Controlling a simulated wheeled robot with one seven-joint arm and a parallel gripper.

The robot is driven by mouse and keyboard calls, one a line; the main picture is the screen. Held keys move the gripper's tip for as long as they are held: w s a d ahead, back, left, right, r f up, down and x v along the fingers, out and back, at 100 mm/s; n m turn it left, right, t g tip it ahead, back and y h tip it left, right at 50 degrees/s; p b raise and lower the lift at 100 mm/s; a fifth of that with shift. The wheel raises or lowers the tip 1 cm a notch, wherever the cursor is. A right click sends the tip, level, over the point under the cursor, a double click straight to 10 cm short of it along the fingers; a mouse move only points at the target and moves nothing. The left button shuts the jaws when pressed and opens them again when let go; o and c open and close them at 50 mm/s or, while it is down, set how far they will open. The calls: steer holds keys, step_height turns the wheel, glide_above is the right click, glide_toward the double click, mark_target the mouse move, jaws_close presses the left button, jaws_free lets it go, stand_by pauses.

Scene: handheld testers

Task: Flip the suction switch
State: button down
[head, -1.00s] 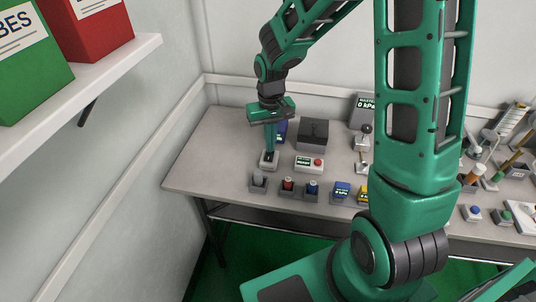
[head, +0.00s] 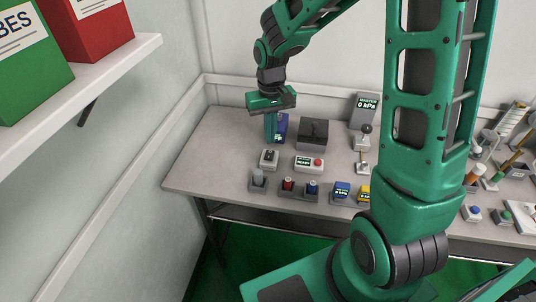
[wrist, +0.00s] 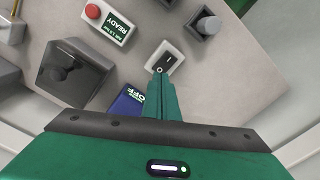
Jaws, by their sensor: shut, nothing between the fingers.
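A small white box with a black rocker switch (head: 268,159) stands on the table. In the wrist view the rocker (wrist: 166,65) has a line mark and a round mark; which side is pressed I cannot tell. A blue box (head: 281,125) stands behind it, and in the wrist view its display (wrist: 128,101) reads OFF. My gripper (head: 270,139) is shut and empty, pointing down in front of the blue box and hiding part of it. In the wrist view the fingertips (wrist: 160,82) are close to the rocker's near edge, apart from it in the head view.
A white box with a red button and READY display (head: 309,163) stands right of the switch. A dark grey box (head: 313,134) is behind that. The table's left end (head: 210,150) is clear.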

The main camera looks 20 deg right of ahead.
mark_target(271, 151)
step_height(271, 151, up, 3)
steer(key=shift+r, duration=0.1)
stand_by(0.4)
stand_by(0.3)
steer(key=s+d+r+m, duration=0.2)
steer(key=s+d, duration=0.3)
steer(key=s, duration=0.4)
steer(key=s+d+r+m, duration=0.1)
steer(key=s+d+r, duration=0.2)
steer(key=s, duration=0.6)
steer(key=s+d+r+m, duration=0.2)
steer(key=s+d, duration=0.5)
steer(key=s, duration=0.2)
steer(key=shift+s+d+r+m, duration=0.25)
steer(key=shift+s+r+m, duration=0.05)
steer(key=shift+r, duration=0.1)
